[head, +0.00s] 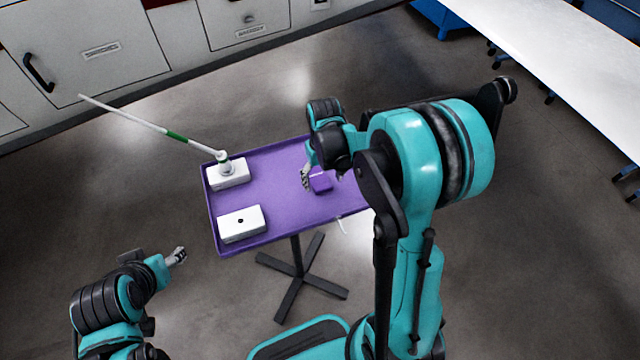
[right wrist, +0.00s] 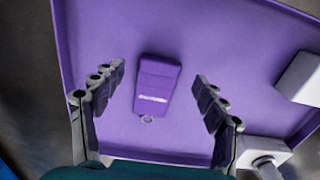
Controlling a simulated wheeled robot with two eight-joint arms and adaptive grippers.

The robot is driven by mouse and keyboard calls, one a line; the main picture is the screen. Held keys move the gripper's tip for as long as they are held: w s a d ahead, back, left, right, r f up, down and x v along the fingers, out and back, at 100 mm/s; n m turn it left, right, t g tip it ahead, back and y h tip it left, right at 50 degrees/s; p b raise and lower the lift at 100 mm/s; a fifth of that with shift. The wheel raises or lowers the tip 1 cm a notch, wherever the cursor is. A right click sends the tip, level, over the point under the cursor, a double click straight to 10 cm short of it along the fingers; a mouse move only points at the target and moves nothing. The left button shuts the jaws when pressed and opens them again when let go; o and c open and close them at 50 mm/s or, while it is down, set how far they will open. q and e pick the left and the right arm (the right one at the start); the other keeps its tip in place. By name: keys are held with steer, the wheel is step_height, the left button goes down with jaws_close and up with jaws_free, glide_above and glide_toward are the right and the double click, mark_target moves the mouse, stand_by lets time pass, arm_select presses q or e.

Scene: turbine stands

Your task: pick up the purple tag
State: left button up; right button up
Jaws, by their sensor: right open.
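The purple tag (head: 321,184) lies on the purple tray table (head: 275,205), right of its middle in the head view. In the right wrist view the tag (right wrist: 157,88) is a small block with a pale stripe and a small ring at its near end. My right gripper (head: 308,177) is over the tag and partly hidden by its own arm. In the right wrist view its open fingers (right wrist: 159,75) stand on either side of the tag, with gaps on both sides. My left gripper (head: 178,256) is off the table at the lower left, too small to read.
Two white stands are on the tray's left side: one (head: 226,178) holds a long white pole (head: 140,122) with a green band, leaning left; the other (head: 242,224) has an empty hole. Raised rims edge the tray. Cabinets (head: 90,50) stand behind; a white table (head: 570,60) is at upper right.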

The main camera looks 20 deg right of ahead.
step_height(320, 180, down, 3)
steer(key=shift+r, duration=0.25)
steer(key=shift+c, duration=1.2)
steer(key=c, duration=0.8)
steer(key=shift+r, duration=0.65)
step_height(320, 180, up, 3)
steer(key=shift+r+p, duration=0.1)
steer(key=shift+p, duration=0.65)
steer(key=s+a+r+p, duration=0.3)
steer(key=s+a+r, duration=0.3)
steer(key=s, duration=0.3)
steer(key=shift+a+r, duration=0.25)
steer(key=shift+a, duration=0.55)
